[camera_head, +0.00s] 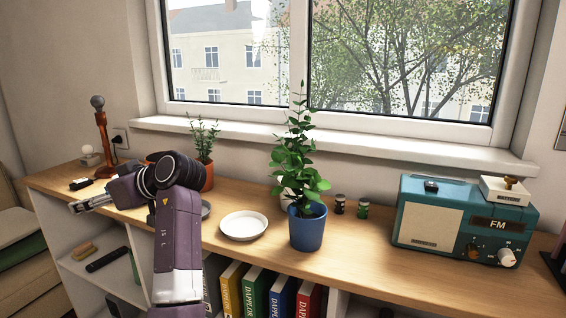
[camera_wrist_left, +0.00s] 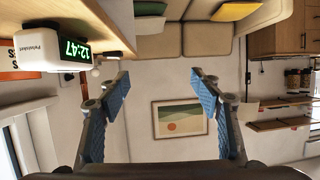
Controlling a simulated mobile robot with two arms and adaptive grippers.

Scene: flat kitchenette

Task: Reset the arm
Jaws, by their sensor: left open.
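My left arm rises in front of the shelf in the head view and bends to the left. My left gripper (camera_head: 84,204) is over the left end of the shelf top. In the left wrist view its two blue-padded fingers (camera_wrist_left: 160,88) are spread wide apart with nothing between them. The wrist picture is upside down and looks toward the far wall and sofa. My right gripper is in neither view.
The wooden shelf top (camera_head: 365,262) holds a blue-potted plant (camera_head: 307,228), a white plate (camera_head: 243,226), a teal radio (camera_head: 463,222), a small plant (camera_head: 203,150) behind my arm, and a lamp (camera_head: 102,140). A digital clock (camera_wrist_left: 62,48) is near the left finger in the wrist view.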

